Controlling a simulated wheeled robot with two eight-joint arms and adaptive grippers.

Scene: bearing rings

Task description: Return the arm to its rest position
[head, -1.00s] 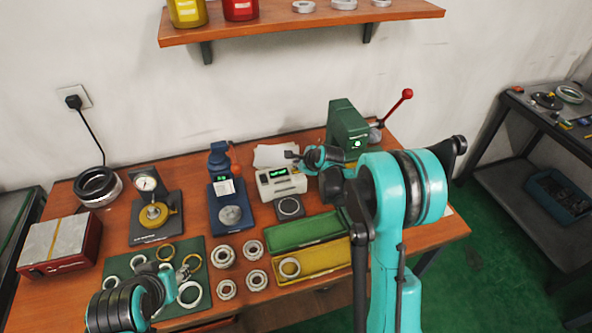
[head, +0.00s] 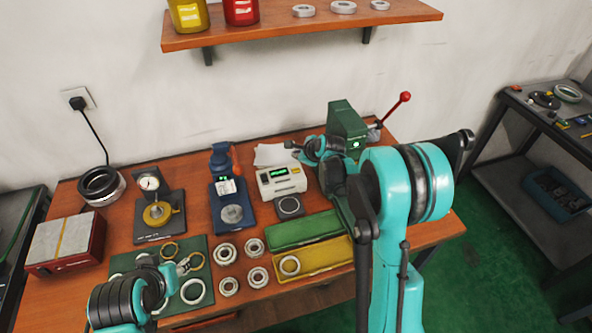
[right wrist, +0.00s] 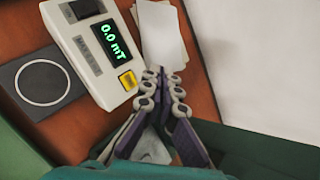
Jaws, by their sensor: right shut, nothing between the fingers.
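My right gripper (head: 291,145) is above the back of the workbench, near the white papers and the grey meter (head: 281,182). In the right wrist view its fingers (right wrist: 165,77) are together with nothing between them, beside the meter, whose display (right wrist: 112,42) reads 0.0 mT. The right arm's large teal joint hides part of the bench's right side. My left gripper (head: 183,266) hangs over the dark green mat (head: 205,245) with rings at the front left. It is too small to tell whether it is open.
The green press (head: 346,128) with a red-knobbed lever stands close behind the right arm. Green (head: 303,230) and yellow (head: 328,259) trays lie in front; the yellow one holds a ring. Several bearing rings (head: 225,252) lie beside them. A wooden shelf (head: 300,27) hangs above.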

